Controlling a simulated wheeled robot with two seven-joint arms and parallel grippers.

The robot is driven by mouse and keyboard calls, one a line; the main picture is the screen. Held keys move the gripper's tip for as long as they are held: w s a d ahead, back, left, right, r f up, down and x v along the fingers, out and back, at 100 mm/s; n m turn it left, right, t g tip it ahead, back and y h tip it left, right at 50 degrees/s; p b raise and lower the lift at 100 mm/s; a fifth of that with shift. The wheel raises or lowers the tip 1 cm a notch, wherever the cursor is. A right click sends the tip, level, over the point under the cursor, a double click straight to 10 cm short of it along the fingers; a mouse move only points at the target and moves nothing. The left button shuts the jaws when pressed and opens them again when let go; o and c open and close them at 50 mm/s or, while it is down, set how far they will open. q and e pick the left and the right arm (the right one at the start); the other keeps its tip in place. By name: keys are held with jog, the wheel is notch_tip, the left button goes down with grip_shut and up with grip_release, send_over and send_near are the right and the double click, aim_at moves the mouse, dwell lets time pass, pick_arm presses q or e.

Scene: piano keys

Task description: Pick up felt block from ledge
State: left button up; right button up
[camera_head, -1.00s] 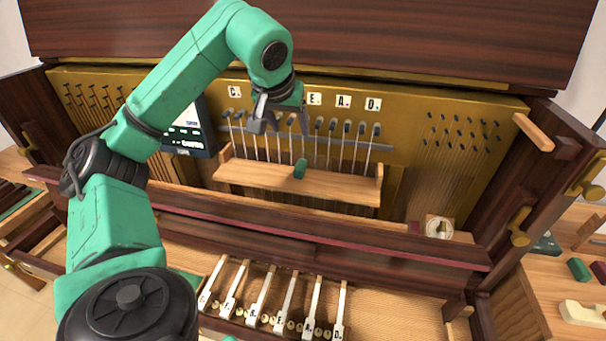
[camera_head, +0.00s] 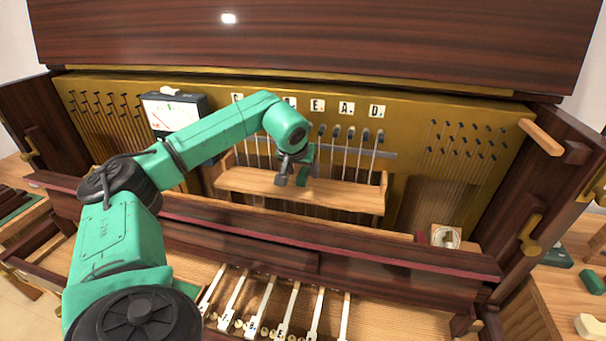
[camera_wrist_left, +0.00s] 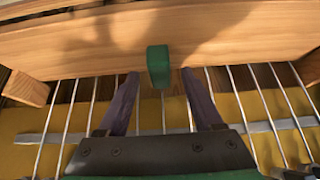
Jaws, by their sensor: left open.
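The green felt block (camera_head: 303,180) stands on the wooden ledge (camera_head: 352,196) in front of the strings and is partly hidden by my left gripper in the head view. My left gripper (camera_head: 297,174) is open and low over the ledge at the block. In the left wrist view, the block (camera_wrist_left: 158,66) lies between the lines of the two dark fingers, at about the tips of the gripper (camera_wrist_left: 160,76). Gaps show on both sides of it, and neither finger appears to touch it. My right gripper is not in view.
The ledge has raised ends, and thin metal rods (camera_wrist_left: 164,115) run close beside it. A meter (camera_head: 172,112) stands left behind my arm. A dark wooden rail (camera_head: 330,245) and lettered keys (camera_head: 262,305) lie in front. The ledge right of the block is clear.

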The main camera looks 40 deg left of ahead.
pick_arm(q)
jog(key=shift+w+a+f, duration=0.15)
jog(key=shift+w+f, duration=0.05)
jog(key=shift+f, duration=0.1)
jog(key=shift+r, duration=0.1)
grip_shut()
jog(key=shift+s, duration=0.1)
